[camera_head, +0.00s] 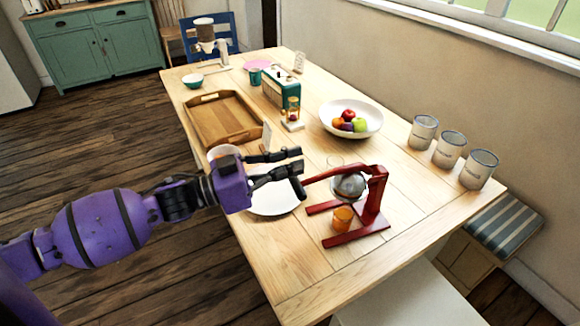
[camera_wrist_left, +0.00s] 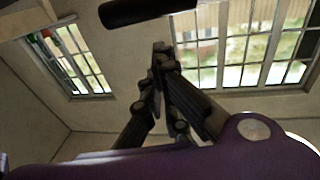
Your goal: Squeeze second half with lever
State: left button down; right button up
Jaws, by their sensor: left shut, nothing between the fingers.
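The red lever press (camera_head: 372,205) stands near the front of the table. Its red lever (camera_head: 330,171) reaches left from the top of the frame, roughly level. A silver metal dome (camera_head: 350,186) hangs under the lever. A small orange glass (camera_head: 343,217) stands below it at the base. My left gripper (camera_head: 300,168) is at the lever's left end; its fingers are shut and empty, with the tips together in the wrist view (camera_wrist_left: 158,55). A dark bar (camera_wrist_left: 148,10), perhaps the lever's handle, crosses above them there. I cannot tell whether they touch. Any fruit half inside the press is hidden.
A white plate (camera_head: 272,204) lies under my gripper, with a bowl (camera_head: 222,152) behind. A wooden tray (camera_head: 222,120) is at the left, a fruit bowl (camera_head: 340,132) behind the press, and canisters (camera_head: 449,149) at the right. The table's front corner is clear.

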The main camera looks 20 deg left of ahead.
pick_arm(q)
jog(key=r+v, duration=0.1)
jog(key=v, duration=0.8)
jog(key=shift+s+a+b, duration=0.25)
jog(key=shift+b, duration=0.2)
pick_arm(e)
jog(key=shift+s+d+f, duration=0.1)
jog(key=shift+s+f, duration=0.1)
jog(key=shift+s, duration=0.25)
dwell(1.2)
